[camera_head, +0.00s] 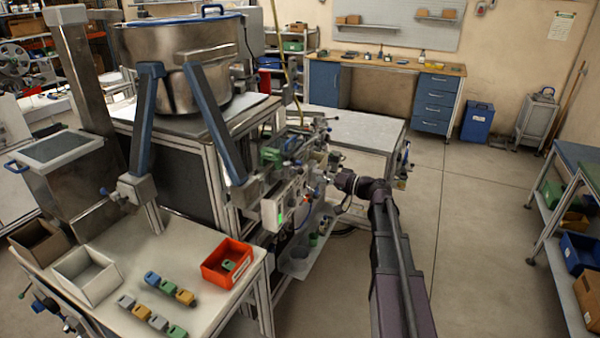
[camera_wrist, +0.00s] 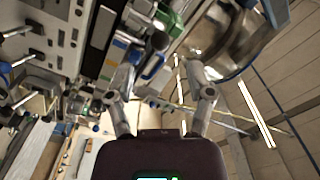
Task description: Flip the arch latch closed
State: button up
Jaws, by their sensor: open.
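My gripper (camera_head: 335,172) reaches in from the right to the front of the machine panel. In the wrist view its two grey fingers stand apart, with a wide gap between their tips (camera_wrist: 160,72). A small blue part (camera_wrist: 153,67) shows beyond the gap, near the fingertips, and nothing is clearly held. I cannot tell whether this blue part belongs to the arch latch, or whether the latch stands open or closed. The latch is too small or hidden to pick out among the fittings of the panel (camera_head: 290,190) in the head view.
A table at front left holds a red bin (camera_head: 227,262), a white box (camera_head: 87,274) and several small coloured blocks. Cables and knobs crowd the panel. The floor at right (camera_head: 470,230) is clear.

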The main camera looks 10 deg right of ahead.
aim_at(301, 174)
jog(key=shift+x, duration=3.35)
grip_shut()
